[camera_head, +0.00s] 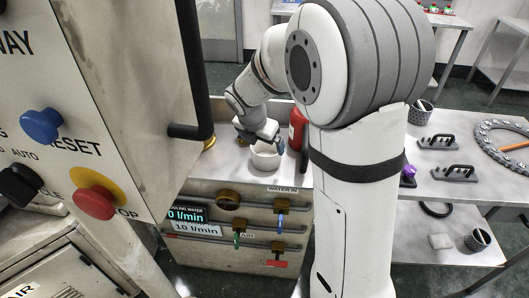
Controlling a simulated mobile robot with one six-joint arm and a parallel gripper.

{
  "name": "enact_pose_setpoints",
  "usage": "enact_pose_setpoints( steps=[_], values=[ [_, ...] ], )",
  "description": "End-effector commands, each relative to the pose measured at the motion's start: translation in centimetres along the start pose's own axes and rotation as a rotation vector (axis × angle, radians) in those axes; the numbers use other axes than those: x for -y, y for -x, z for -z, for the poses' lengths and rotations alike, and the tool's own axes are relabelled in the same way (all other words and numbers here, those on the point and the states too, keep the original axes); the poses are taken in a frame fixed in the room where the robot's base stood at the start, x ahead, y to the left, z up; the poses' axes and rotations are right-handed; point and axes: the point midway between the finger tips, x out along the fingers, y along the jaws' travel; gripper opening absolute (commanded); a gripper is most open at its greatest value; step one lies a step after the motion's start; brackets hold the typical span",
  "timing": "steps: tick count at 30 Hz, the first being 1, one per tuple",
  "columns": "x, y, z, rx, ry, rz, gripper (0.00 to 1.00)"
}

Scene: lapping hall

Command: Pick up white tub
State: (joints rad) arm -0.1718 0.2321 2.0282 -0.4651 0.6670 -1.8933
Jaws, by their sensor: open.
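The white tub (265,157) stands upright on the light top of the cabinet with the water and air fittings. It is a small, round, open tub. My gripper (264,143) is open and sits right at the tub, over its upper rim.
A red cylinder (297,128) stands just right of the tub, partly behind my arm. A control panel (95,110) with buttons and a dark handle (196,75) fills the left. A table (440,200) with handled tools is on the right.

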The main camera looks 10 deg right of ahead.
Motion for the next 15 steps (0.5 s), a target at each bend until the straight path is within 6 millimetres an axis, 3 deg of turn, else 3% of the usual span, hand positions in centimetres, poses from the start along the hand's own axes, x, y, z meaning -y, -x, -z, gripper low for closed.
enact_pose_setpoints(
  steps=[4,15],
  values=[
    [-0.7,-1.4,-0.1,0.006,0.085,-0.001,1.00],
    [-0.4,-5.2,-0.3,0.005,0.086,0.000,1.00]
  ],
)
